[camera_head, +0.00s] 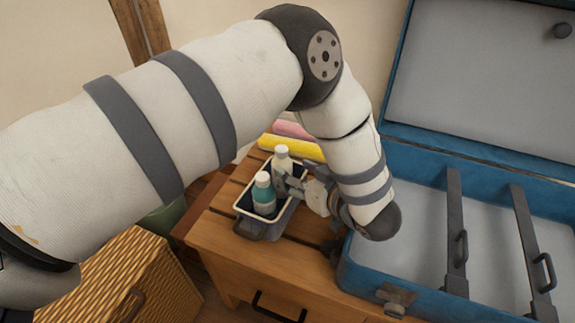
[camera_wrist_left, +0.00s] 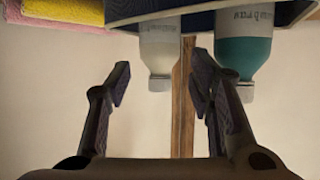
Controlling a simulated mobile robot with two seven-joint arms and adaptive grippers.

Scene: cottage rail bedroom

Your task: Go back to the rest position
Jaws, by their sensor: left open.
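My left gripper (camera_head: 290,184) is open beside a small dark-blue caddy with a light rim (camera_head: 285,217) on the wooden slatted top. In the left wrist view my left gripper (camera_wrist_left: 160,82) has its fingers apart with nothing held between them. The caddy holds a white bottle (camera_head: 282,161) and a teal bottle with a white cap (camera_head: 264,196). In the wrist view the white bottle (camera_wrist_left: 159,42) and the teal bottle (camera_wrist_left: 243,50) appear upside down beyond the fingers. My right gripper is not in view.
An open blue suitcase (camera_head: 365,272) with grey straps lies close at the right of my left forearm, its lid raised. Rolled yellow (camera_head: 291,147) and pink (camera_head: 292,130) towels lie behind the caddy. A wicker basket (camera_head: 125,275) stands lower left. A drawer front (camera_head: 240,262) faces me.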

